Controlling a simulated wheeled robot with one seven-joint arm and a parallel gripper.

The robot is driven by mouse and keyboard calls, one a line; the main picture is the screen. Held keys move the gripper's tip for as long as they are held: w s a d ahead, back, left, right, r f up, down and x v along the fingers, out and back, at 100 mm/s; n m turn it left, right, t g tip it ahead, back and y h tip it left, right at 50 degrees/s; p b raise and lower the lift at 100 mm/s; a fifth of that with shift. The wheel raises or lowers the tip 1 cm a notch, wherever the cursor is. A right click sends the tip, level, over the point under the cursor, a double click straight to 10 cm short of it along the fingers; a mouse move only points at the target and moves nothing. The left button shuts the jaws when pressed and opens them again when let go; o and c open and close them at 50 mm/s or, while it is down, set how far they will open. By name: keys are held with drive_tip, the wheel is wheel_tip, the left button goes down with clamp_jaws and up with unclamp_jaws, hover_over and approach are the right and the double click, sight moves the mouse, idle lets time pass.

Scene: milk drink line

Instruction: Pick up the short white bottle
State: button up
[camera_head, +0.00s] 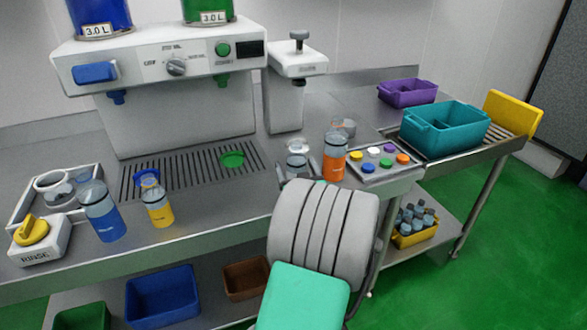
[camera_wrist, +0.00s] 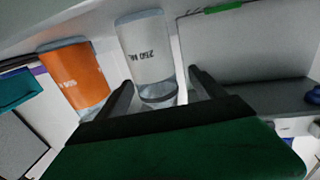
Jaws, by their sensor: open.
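In the wrist view the white bottle (camera_wrist: 147,50) is clear with a white band reading 250 ML, shown upside down. My gripper (camera_wrist: 160,77) is open, one dark finger on each side of the bottle's near end in the picture. I cannot tell whether either finger touches it. In the head view my arm hides the gripper.
The orange bottle (camera_wrist: 74,78) stands close beside in the wrist view. A tray of coloured caps (camera_head: 378,164) lies to the right. The dispenser (camera_head: 180,100) stands behind left, and a blue bottle (camera_head: 103,215) and a yellow bottle (camera_head: 157,207) stand farther left.

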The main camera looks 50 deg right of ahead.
drive_tip(key=p+x, duration=0.1)
drive_tip(key=x, duration=0.4)
drive_tip(key=shift+d+f, duration=0.1)
drive_tip(key=shift+d, duration=0.2)
drive_tip(key=shift+s, duration=0.1)
drive_tip(key=shift+c, duration=0.3)
drive_tip(key=c, duration=1.4)
